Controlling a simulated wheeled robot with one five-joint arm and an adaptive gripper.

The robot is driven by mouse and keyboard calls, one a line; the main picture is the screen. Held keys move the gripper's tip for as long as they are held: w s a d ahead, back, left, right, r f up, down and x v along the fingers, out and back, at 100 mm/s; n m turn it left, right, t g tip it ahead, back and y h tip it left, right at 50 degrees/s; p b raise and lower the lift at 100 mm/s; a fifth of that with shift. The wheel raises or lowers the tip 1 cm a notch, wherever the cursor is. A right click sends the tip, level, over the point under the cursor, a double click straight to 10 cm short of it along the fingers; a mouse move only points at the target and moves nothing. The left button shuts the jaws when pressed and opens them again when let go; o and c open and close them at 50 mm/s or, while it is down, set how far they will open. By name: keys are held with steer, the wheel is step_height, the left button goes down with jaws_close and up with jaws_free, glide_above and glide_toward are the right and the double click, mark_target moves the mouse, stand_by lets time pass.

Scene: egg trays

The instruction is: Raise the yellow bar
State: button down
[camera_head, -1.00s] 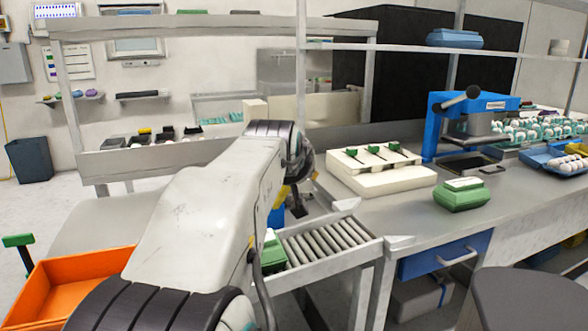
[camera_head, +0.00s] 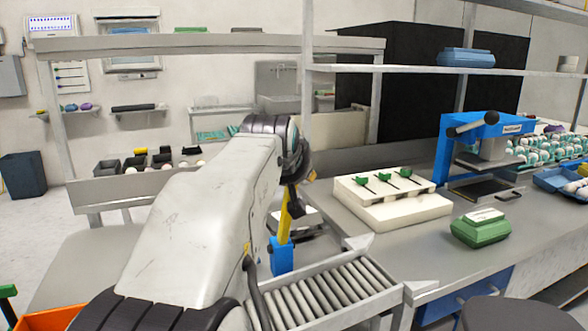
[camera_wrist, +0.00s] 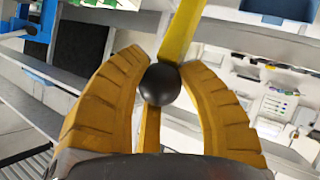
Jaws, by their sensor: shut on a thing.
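The yellow bar (camera_head: 284,226) stands nearly upright, leaning slightly, above a blue base (camera_head: 281,258) at the left end of the roller conveyor. My gripper (camera_head: 294,203) is at its upper end, partly hidden by my own arm. In the wrist view the yellow bar (camera_wrist: 182,32) runs up and away from a black ball knob (camera_wrist: 160,84). The two ridged yellow fingers of my gripper (camera_wrist: 161,72) close around this knob, one on each side.
The roller conveyor (camera_head: 335,293) lies right of the blue base. A white block with green-handled tools (camera_head: 390,205), a green carton (camera_head: 480,228) and a blue press (camera_head: 480,145) stand on the bench. An orange bin (camera_head: 45,317) is at the lower left. A shelf post rises behind my arm.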

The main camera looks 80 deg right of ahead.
steer(key=shift+r, duration=0.45)
steer(key=c, duration=1)
jaws_free()
steer(key=shift+s+a, duration=0.1)
steer(key=shift+c, duration=0.2)
steer(key=shift+o, duration=1.3)
steer(key=shift+f, duration=0.2)
steer(key=v, duration=1.2)
